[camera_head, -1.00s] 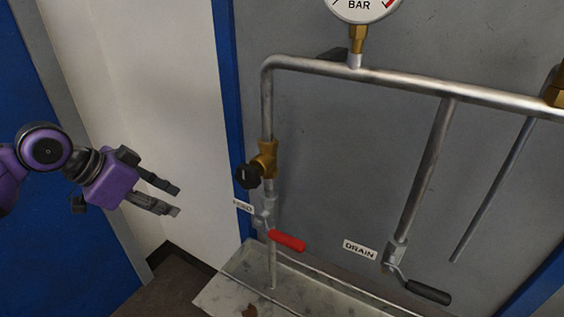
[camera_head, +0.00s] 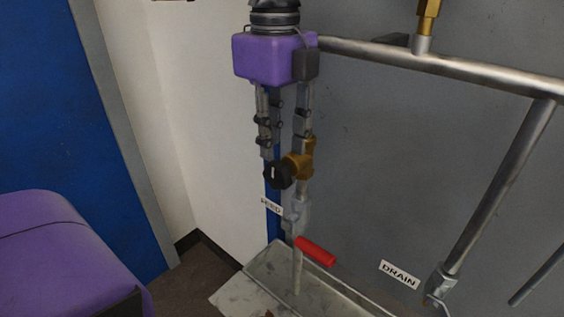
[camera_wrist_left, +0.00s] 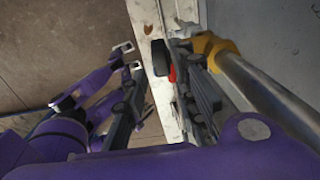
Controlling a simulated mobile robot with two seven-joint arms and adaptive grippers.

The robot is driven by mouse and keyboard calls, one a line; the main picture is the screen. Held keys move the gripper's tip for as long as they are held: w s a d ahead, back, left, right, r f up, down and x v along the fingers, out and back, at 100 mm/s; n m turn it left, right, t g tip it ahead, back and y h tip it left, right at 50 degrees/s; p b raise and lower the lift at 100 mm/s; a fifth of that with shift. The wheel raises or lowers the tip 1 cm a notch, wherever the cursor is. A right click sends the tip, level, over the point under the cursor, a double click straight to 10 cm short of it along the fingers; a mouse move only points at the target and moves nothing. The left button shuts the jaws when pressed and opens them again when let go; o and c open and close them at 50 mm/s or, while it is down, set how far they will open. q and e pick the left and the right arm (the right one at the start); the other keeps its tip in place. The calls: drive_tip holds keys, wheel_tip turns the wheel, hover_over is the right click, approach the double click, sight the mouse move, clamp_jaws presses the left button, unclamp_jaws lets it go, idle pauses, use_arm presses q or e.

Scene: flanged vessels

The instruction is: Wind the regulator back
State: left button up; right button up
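The regulator is a brass valve body (camera_head: 302,162) with a round black knob (camera_head: 278,176) on the left riser pipe, above the FEED label. My left gripper (camera_head: 284,154) points down from above, with its two fingers apart. Its fingertips are just above the knob in the head view. In the left wrist view the black knob (camera_wrist_left: 159,57) shows between the fingertips, and the brass (camera_wrist_left: 208,46) lies beyond the right finger. I cannot tell whether either finger touches the knob. Purple parts of mine with finger-like ends show at the left of the wrist view; their opening is unclear.
A red lever (camera_head: 315,251) sits below the regulator, over a grey tray (camera_head: 258,285). A horizontal pipe (camera_head: 460,68) runs right from beside my left gripper. The DRAIN label (camera_head: 399,275) marks the right branch. A white wall (camera_head: 185,110) is left of the panel.

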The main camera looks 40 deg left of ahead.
sight(277, 161)
use_arm(q)
wheel_tip(277, 161, down, 5)
drive_tip(key=shift+f, duration=0.1)
drive_tip(key=shift+w, duration=0.1)
clamp_jaws()
drive_tip(key=shift+h, duration=0.3)
